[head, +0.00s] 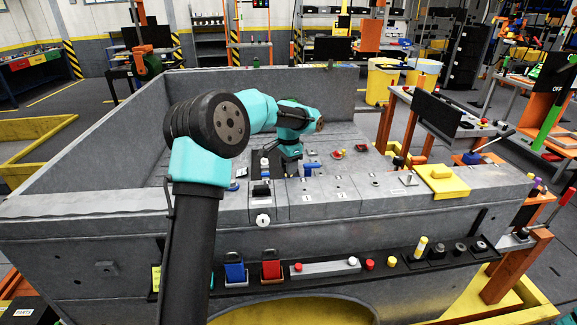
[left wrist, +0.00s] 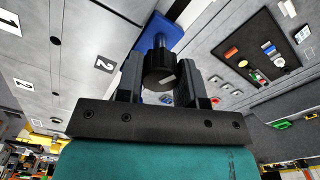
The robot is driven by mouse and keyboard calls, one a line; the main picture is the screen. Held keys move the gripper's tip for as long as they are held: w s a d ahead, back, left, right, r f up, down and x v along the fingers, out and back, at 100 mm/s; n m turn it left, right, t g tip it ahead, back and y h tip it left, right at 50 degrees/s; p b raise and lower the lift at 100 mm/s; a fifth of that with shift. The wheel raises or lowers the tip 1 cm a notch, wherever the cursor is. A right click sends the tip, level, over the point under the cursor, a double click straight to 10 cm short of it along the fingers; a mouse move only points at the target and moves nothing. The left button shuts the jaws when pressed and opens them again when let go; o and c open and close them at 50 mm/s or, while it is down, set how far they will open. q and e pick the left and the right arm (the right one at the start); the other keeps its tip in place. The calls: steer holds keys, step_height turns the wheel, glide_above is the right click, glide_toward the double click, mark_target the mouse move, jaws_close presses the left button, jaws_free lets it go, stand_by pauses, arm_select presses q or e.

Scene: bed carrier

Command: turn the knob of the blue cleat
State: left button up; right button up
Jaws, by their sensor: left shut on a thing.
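The blue cleat (left wrist: 163,33) shows in the left wrist view as a blue plate on the grey panel, just beyond my fingertips. Its black knob (left wrist: 159,70) has a pale mark and sits between the two fingers of my left gripper (left wrist: 160,84). The gripper is shut on the knob. In the head view my left gripper (head: 292,168) is small and low over the grey deck, with a blue part (head: 312,166) beside it. The fingertips are hard to make out there. My right gripper is not in view.
A dark tray with small coloured parts (left wrist: 262,55) lies to the right in the left wrist view. A yellow block (head: 443,181) stands on the deck at right. A black front rail (head: 330,268) carries blue and red holders and several knobs. High grey walls border the deck.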

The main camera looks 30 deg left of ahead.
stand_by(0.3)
arm_select(q)
steer(key=o, duration=0.9)
step_height(320, 180, up, 18)
steer(key=shift+f, duration=0.25)
stand_by(0.4)
